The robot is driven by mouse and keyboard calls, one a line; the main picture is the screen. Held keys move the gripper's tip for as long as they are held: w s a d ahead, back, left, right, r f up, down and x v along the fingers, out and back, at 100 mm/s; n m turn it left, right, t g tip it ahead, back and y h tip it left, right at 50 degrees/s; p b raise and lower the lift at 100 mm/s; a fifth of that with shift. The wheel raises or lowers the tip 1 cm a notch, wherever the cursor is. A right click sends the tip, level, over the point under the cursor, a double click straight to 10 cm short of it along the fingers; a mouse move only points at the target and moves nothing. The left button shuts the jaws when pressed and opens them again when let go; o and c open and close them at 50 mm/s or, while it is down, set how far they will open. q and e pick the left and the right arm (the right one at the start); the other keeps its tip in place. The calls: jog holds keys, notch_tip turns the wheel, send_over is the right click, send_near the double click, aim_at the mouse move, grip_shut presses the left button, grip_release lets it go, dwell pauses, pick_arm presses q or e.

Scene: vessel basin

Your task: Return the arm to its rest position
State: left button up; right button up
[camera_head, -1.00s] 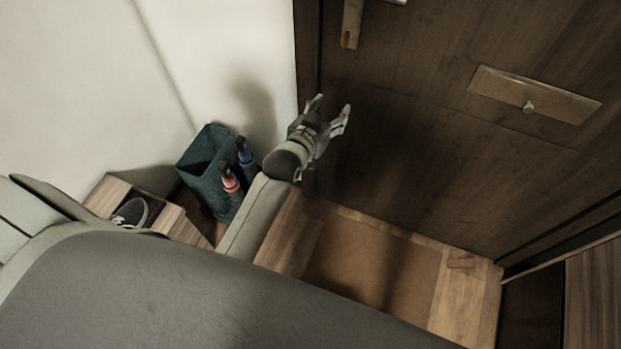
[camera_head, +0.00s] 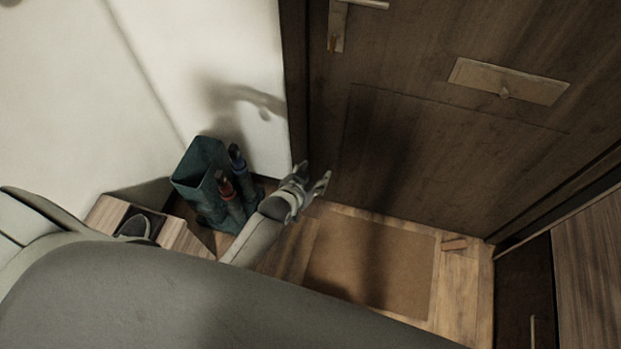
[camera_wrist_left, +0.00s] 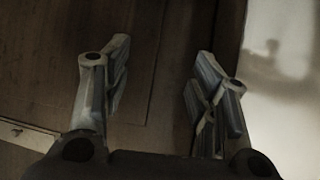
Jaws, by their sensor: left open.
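My left gripper (camera_head: 312,180) is open and empty in the head view, in front of the lower left part of a dark wooden door (camera_head: 420,150). In the left wrist view its two fingers (camera_wrist_left: 158,85) stand wide apart with nothing between them, and the door (camera_wrist_left: 165,40) fills the background. My left arm (camera_head: 258,238) comes in from the lower left, its lower part hidden behind my own body. My right gripper does not show in either view.
A dark green bin (camera_head: 200,180) with umbrellas, one red-handled (camera_head: 226,188) and one blue-handled (camera_head: 238,160), stands close left of my arm. A wooden shoe box (camera_head: 172,236) is further left. A brown doormat (camera_head: 372,268) and a wooden wedge (camera_head: 454,245) lie on the floor.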

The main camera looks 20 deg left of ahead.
pick_arm(q)
jog(key=shift+s+f, duration=0.3)
jog(key=shift+f, duration=0.1)
jog(key=s+a+f+g, duration=0.3)
jog(key=s+f+g, duration=0.4)
jog(key=s+f, duration=1.85)
jog(key=s+a+f+g, duration=0.1)
jog(key=s, duration=0.7)
jog(key=s+a+f+m+g+y, duration=0.1)
jog(key=s+a+f+g, duration=0.1)
jog(key=s, duration=0.7)
jog(key=shift+s+f, duration=0.2)
